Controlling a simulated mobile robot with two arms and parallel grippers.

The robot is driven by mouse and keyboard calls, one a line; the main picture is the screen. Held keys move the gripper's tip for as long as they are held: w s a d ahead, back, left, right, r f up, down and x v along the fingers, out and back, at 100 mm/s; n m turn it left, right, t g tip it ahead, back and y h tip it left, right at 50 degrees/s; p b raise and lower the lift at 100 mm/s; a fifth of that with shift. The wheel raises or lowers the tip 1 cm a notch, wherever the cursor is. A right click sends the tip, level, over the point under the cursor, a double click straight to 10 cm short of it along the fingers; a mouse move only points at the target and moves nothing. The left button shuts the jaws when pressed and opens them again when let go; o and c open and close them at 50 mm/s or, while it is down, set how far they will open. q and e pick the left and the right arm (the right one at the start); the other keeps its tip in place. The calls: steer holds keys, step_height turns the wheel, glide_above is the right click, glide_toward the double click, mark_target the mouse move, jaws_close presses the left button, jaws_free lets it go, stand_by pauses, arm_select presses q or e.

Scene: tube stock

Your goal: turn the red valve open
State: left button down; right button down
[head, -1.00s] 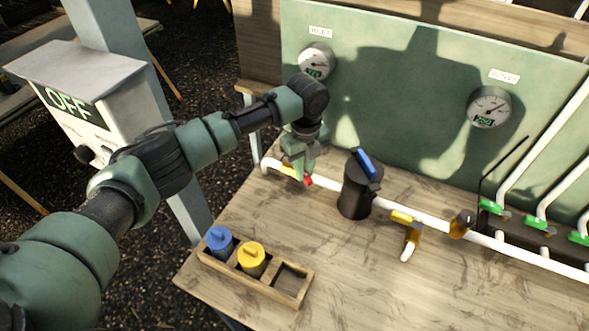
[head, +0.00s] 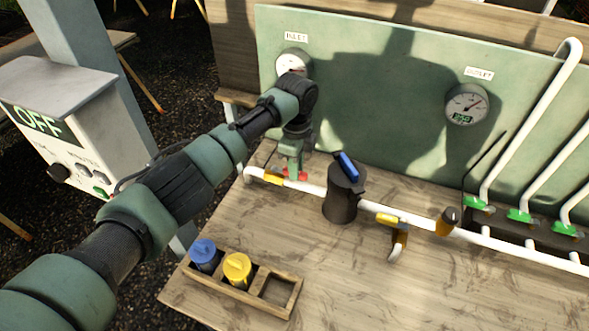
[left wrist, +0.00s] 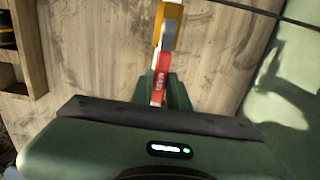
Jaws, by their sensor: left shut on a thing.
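The red valve handle (head: 303,175) is on the white pipe near its left end, beside a yellow fitting (head: 273,180). My left gripper (head: 291,174) comes down on it from above and hides part of it. In the left wrist view the red handle (left wrist: 160,82) lies between the fingers of my left gripper (left wrist: 161,95), which is shut on it. The yellow valve part (left wrist: 174,14) shows beyond the handle. My right gripper is not in view.
A black filter housing (head: 341,200) with a blue lever stands just right of the valve. A yellow-handled branch (head: 388,219) and green-handled valves (head: 520,215) are further right. A wooden rack (head: 250,293) holds blue and yellow cartridges.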

arm_select(q)
steer(key=shift+w+r, duration=0.1)
steer(key=shift+r, duration=0.05)
steer(key=c, duration=1.4)
jaws_free()
steer(key=shift+o, duration=0.2)
step_height(320, 180, up, 6)
steer(key=shift+r+b, duration=0.15)
steer(key=shift+b, duration=0.75)
steer(key=shift+r, duration=0.75)
